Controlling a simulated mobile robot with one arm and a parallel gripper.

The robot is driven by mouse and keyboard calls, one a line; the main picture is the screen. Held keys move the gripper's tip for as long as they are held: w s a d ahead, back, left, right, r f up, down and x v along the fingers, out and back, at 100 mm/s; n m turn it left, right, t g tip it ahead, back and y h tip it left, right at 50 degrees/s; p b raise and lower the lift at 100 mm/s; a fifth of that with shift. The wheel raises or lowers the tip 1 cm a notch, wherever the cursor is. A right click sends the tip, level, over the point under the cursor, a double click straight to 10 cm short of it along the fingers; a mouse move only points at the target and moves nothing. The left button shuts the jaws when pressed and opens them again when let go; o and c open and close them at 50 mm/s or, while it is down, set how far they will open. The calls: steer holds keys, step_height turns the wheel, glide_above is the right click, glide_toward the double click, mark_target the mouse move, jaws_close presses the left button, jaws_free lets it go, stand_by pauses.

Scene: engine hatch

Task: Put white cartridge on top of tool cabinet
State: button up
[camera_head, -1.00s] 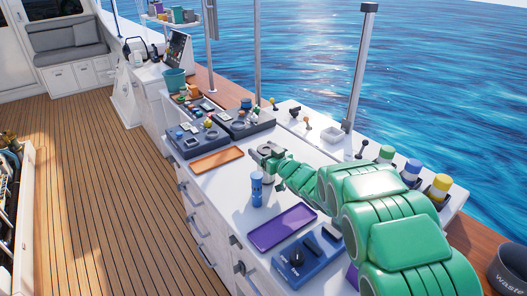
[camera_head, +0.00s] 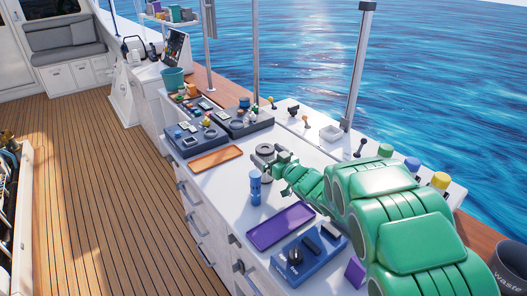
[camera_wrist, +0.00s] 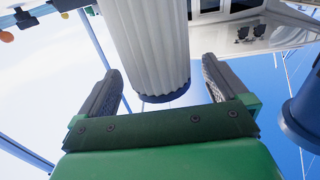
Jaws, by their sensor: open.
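In the wrist view a white ribbed cartridge (camera_wrist: 150,45) with a dark blue end fills the upper middle. My gripper (camera_wrist: 162,85) is open, with one finger on each side of the cartridge's end and visible gaps. I cannot tell how far the cartridge lies beyond the fingertips. In the head view my green arm reaches left over the counter, and my gripper (camera_head: 279,163) is small beside a grey ring-shaped thing (camera_head: 264,150). I cannot clearly make out the cartridge there. A white cabinet with drawers (camera_head: 212,212) forms the counter.
A blue bottle (camera_head: 255,187), a purple tray (camera_head: 279,226), a blue switch box (camera_head: 297,258) and an orange tray (camera_head: 215,159) stand on the counter. Dark panels with knobs lie behind. A metal post (camera_head: 357,65) rises at the far side. The wooden deck (camera_head: 90,180) is open.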

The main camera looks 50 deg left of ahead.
steer(key=d, duration=0.8)
steer(key=shift+d, duration=0.15)
steer(key=shift+r, duration=0.1)
